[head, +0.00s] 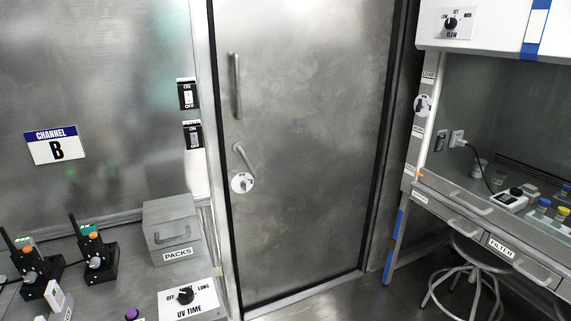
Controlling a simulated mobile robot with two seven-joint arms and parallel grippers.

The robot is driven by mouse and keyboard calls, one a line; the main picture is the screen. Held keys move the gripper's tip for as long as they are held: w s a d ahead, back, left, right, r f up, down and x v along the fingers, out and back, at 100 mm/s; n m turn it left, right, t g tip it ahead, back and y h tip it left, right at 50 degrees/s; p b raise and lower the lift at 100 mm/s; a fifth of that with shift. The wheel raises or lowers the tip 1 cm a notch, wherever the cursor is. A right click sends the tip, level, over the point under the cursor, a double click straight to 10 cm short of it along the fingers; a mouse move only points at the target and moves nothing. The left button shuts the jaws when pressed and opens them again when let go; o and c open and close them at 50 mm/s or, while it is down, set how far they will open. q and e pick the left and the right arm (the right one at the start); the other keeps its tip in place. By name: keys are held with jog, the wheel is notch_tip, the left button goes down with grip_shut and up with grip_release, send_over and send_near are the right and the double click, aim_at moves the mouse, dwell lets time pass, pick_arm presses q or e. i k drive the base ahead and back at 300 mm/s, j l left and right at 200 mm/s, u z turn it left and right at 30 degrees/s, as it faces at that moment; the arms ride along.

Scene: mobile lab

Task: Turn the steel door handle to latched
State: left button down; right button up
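The steel door (310,150) fills the middle of the head view and looks closed in its frame. Its lever handle (243,158) sits near the left edge and is tilted, running from upper left to lower right. Just below it is a round white plate (242,183) with a dark pointer or knob; its markings are too small to read. A fixed vertical pull bar (236,86) is above the lever. Neither of my grippers is in view.
Left of the door are two ON/OFF switches (188,95), a grey PACKS box (172,230), a UV TIME dial (186,296) and two radios in stands (95,255). At right stand a fume hood bench (480,215) and a round stool (470,270). Floor before the door looks clear.

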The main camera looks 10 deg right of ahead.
aim_at(241, 152)
jog(key=i+l, duration=1.9)
jog(key=i+j+u, duration=0.05)
